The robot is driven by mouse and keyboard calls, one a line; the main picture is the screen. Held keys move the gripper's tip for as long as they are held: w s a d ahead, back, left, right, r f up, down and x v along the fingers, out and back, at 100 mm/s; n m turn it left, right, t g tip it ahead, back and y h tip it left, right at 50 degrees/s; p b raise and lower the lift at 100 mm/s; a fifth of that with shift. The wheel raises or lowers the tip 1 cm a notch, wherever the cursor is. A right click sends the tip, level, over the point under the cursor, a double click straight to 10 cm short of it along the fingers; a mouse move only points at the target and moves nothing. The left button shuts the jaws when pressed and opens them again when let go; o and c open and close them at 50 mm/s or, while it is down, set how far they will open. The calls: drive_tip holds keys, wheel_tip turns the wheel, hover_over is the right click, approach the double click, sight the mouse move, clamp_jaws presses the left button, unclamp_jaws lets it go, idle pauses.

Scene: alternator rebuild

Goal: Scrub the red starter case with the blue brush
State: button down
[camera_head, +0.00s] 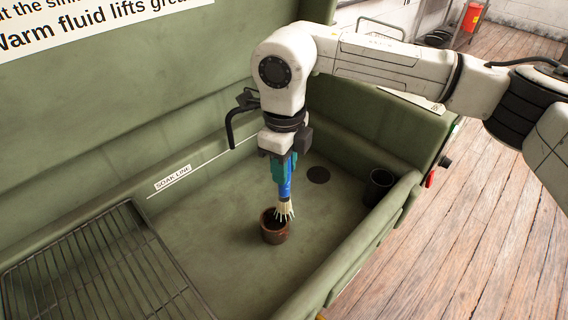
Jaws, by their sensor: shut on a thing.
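My gripper (281,160) is shut on the blue brush (285,185) and holds it upright, bristles down, inside the green sink. The pale bristles (284,211) are at the top of a small reddish-brown cylindrical case (275,235) with a dark opening, which stands on the sink floor. The bristles overlap the case's right rim; I cannot tell whether they touch it. The gripper is above the case and slightly to its right. The case's far right side is partly hidden by the bristles.
The green sink (215,255) has high walls around the case. A wire rack (95,270) lies at the left. A black cup (378,187) stands at the right wall, and a dark drain (318,175) is behind the brush. A black spout (232,125) is left of my arm.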

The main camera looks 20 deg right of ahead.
drive_tip(key=shift+f+b, duration=0.4)
drive_tip(key=shift+f, duration=0.15)
drive_tip(key=shift+w+a, duration=0.1)
drive_tip(key=shift+w, duration=0.05)
